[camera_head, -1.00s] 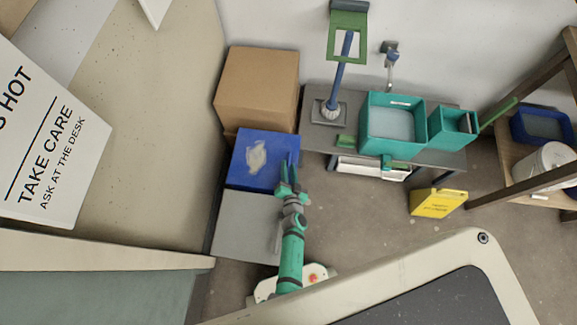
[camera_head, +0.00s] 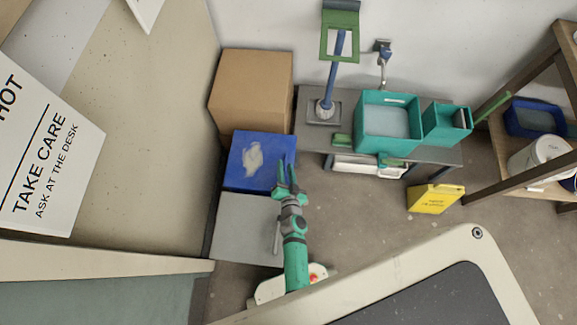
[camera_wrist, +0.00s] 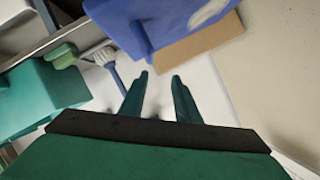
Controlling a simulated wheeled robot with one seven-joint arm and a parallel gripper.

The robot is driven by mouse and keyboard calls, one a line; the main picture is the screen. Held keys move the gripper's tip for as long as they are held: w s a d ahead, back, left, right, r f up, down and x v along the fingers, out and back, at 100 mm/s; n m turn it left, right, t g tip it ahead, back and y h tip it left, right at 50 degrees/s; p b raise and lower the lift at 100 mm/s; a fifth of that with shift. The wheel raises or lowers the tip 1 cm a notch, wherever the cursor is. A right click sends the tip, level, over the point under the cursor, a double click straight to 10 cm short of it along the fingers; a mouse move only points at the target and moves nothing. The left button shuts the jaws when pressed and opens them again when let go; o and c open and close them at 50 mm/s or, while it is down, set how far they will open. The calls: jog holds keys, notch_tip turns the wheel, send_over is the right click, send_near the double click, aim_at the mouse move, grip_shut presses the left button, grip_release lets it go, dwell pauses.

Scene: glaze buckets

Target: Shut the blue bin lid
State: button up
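The blue bin lid (camera_head: 243,178) is a flat blue panel with a pale whitish patch, left of centre in the head view, just beyond a grey square surface (camera_head: 247,228). I cannot tell for certain how far it is tilted. The blue panel also shows at the top of the wrist view (camera_wrist: 178,22), with a narrow blue edge strip. My gripper (camera_head: 287,164) is at the right edge of the blue panel in the head view. In the wrist view its two green fingers (camera_wrist: 161,77) are apart with nothing between them. I see no clear contact with the blue panel.
A cardboard box (camera_head: 252,85) stands behind the blue panel. To the right is a grey bench (camera_head: 437,157) with teal bins (camera_head: 388,143) and a blue-handled brush (camera_head: 338,72). A yellow sign (camera_head: 435,198) stands on the floor.

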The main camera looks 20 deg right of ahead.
jog(key=s+a+r, duration=0.3)
jog(key=s+r, duration=0.5)
jog(key=s, duration=0.4)
jog(key=shift+a, duration=0.15)
jog(key=shift+r, duration=0.15)
jog(key=s+a+r+n+y, duration=0.1)
jog(key=s+a+r+n, duration=0.2)
jog(key=r, duration=0.4)
jog(key=s+a+r+n+t+y, duration=0.1)
jog(key=s+a+r+n, duration=0.2)
jog(key=s+r, duration=0.3)
jog(key=s+a+r+n+y, duration=0.1)
jog(key=s+a+r+n, duration=0.3)
jog(key=r, duration=0.5)
jog(key=shift+s+r+t, duration=0.3)
jog(key=shift+s, duration=0.2)
